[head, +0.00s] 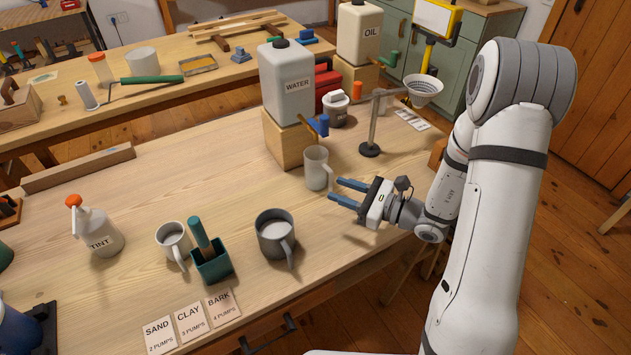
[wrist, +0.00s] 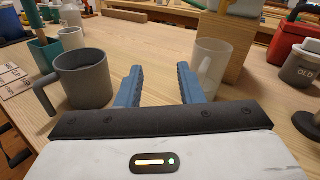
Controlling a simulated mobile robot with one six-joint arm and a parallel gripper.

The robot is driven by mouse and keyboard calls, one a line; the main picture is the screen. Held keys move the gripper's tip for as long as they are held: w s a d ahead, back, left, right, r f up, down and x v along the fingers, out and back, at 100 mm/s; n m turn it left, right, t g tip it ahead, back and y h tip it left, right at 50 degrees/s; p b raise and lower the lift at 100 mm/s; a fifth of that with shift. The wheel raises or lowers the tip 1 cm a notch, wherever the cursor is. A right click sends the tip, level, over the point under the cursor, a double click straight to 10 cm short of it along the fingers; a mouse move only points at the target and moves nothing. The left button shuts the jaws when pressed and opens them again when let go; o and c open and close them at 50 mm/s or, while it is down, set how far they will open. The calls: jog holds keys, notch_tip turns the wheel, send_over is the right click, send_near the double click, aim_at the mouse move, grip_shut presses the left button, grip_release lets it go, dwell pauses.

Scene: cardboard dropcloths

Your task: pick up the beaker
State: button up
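The beaker (head: 316,170) is a pale, translucent cup with a handle on its right. It stands upright on the wooden bench below the blue tap of the WATER container (head: 287,85). My gripper (head: 337,191) is open and empty, its two blue fingers pointing left, just to the right of and nearer than the beaker. In the wrist view the beaker (wrist: 207,72) stands beyond the right finger, apart from it, and the space between the fingers (wrist: 158,72) shows only bare bench.
A dark grey mug (head: 275,236) stands left of my gripper; it also shows left of the fingers in the wrist view (wrist: 84,80). A wooden block (head: 287,140) carries the WATER container. A metal stand with a funnel (head: 424,88) is at the right. The bench between mug and beaker is clear.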

aim_at(332, 185)
jog(key=w+d+f+m+t, duration=0.1)
jog(key=f, duration=0.1)
jog(key=w+d+f+m+t+h, duration=0.1)
jog(key=f, duration=0.1)
jog(key=w+d+f+m+t+b, duration=0.1)
jog(key=f+m, duration=0.1)
jog(key=shift+w+t+h, duration=0.25)
jog(key=shift+t+h, duration=0.15)
jog(key=shift+w+f+m, duration=0.15)
jog(key=shift+w+m, duration=0.05)
jog(key=shift+m, duration=0.1)
jog(key=x, duration=0.4)
jog(key=p+x, duration=0.1)
jog(key=x, duration=0.1)
jog(key=shift+s+a, duration=0.25)
jog(key=shift+a, duration=0.15)
jog(key=shift+w+a, duration=0.4)
jog(key=shift+c, duration=0.4)
grip_shut()
